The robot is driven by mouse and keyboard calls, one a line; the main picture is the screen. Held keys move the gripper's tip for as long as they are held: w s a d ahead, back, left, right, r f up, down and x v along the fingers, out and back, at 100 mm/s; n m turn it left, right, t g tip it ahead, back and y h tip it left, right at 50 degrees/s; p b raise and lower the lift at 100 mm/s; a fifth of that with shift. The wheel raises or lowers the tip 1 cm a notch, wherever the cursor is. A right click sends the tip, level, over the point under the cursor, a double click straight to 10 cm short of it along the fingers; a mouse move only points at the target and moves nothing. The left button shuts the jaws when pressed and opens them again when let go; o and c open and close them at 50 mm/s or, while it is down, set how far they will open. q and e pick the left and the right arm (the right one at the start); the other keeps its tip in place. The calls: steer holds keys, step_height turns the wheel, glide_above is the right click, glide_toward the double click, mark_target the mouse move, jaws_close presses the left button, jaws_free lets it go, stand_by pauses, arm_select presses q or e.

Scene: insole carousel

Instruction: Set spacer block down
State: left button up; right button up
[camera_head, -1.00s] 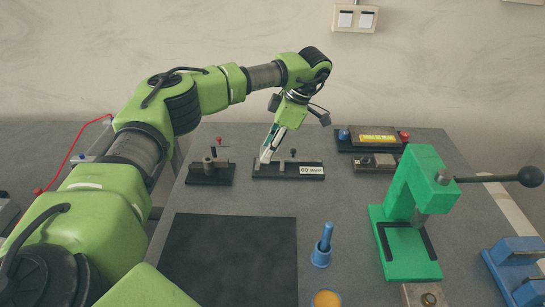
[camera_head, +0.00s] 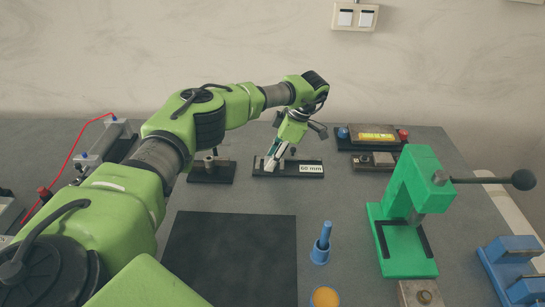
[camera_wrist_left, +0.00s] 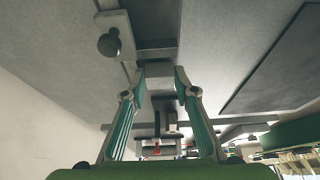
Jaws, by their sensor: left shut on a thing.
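My left gripper (camera_head: 270,163) reaches down to the black fixture with the "60 mm" label (camera_head: 302,169). In the left wrist view its two teal-sided fingers (camera_wrist_left: 160,72) close on a small grey block, the spacer block (camera_wrist_left: 158,69). The block is at a dark base with a grey strip and a round black knob (camera_wrist_left: 109,44) beside it. My right gripper is not in view.
A similar black fixture (camera_head: 205,175) stands left of the labelled one. A black mat (camera_head: 230,255) lies in front. A green lever press (camera_head: 410,215) stands to the right, with a blue pen holder (camera_head: 320,250) between. Other fixtures (camera_head: 375,160) stand at the back right.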

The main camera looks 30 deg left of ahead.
arm_select(q)
steer(key=shift+f, duration=0.15)
steer(key=o, duration=1.2)
steer(key=shift+o, duration=0.2)
steer(key=shift+r, duration=0.3)
steer(key=shift+w+d+r, duration=0.15)
steer(key=shift+d+r, duration=0.05)
steer(key=shift+r, duration=0.1)
steer(key=b+v, duration=0.2)
steer(key=v, duration=0.9)
steer(key=shift+r, duration=0.1)
